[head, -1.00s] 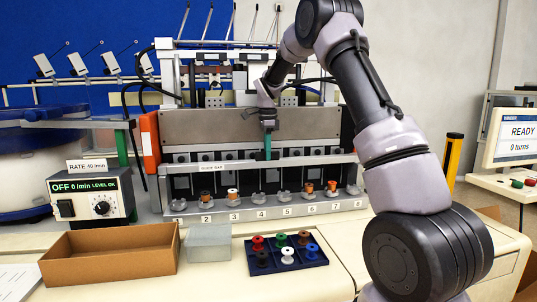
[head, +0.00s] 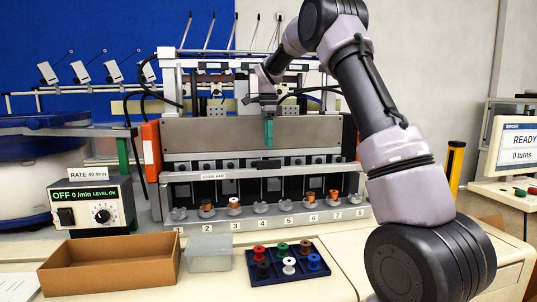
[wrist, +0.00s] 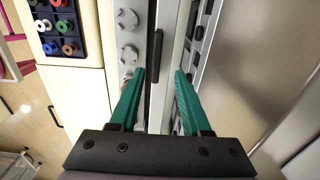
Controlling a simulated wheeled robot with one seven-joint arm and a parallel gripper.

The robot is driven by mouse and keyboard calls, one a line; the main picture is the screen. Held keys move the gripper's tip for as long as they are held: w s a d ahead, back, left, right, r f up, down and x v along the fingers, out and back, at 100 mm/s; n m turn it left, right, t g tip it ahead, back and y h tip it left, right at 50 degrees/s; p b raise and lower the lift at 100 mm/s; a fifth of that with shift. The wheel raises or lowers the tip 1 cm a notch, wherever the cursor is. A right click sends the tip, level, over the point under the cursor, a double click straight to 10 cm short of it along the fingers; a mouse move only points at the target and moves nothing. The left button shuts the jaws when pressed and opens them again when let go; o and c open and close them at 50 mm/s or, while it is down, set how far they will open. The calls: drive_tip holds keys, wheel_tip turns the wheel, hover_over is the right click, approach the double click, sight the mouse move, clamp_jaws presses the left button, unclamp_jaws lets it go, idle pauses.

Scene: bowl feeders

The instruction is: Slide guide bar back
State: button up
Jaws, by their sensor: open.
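The guide bar (head: 310,170) is a long light-grey bar, labelled at its left, that runs across the front of the feeder machine above the numbered stations. A dark handle (head: 268,165) shows at its middle. My gripper (head: 268,145) has teal fingers and hangs above the bar, pointing down and apart from it in the head view. In the wrist view my gripper (wrist: 159,72) is open and empty. The bar's dark handle (wrist: 157,60) lies in line with the gap between the fingers, further below.
Numbered stations with grey cups (head: 285,206) line the front, some holding copper or white spools. A blue tray of coloured spools (head: 316,268), a clear box (head: 209,252), a cardboard box (head: 110,262) and a rate control unit (head: 92,204) stand in front. A grey panel (head: 215,132) rises behind.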

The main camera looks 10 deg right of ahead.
wheel_tip(320, 180, up, 3)
idle(0.4)
drive_tip(key=s+d+r+n+t+y, duration=0.1)
drive_tip(key=s+d+r+n+t, duration=0.15)
drive_tip(key=s+r, duration=0.45)
drive_tip(key=s+d+r+n+t, duration=0.15)
drive_tip(key=s+n, duration=0.25)
drive_tip(key=s, duration=0.6)
drive_tip(key=s+d+f+n+t, duration=0.1)
drive_tip(key=s+f+n, duration=0.1)
drive_tip(key=s, duration=0.8)
drive_tip(key=s+d+f+n+t+y, duration=0.1)
drive_tip(key=s+n, duration=0.4)
drive_tip(key=s, duration=0.5)
drive_tip(key=shift+s+f+t, duration=0.35)
drive_tip(key=shift+f+t, duration=0.25)
drive_tip(key=shift+f, duration=0.3)
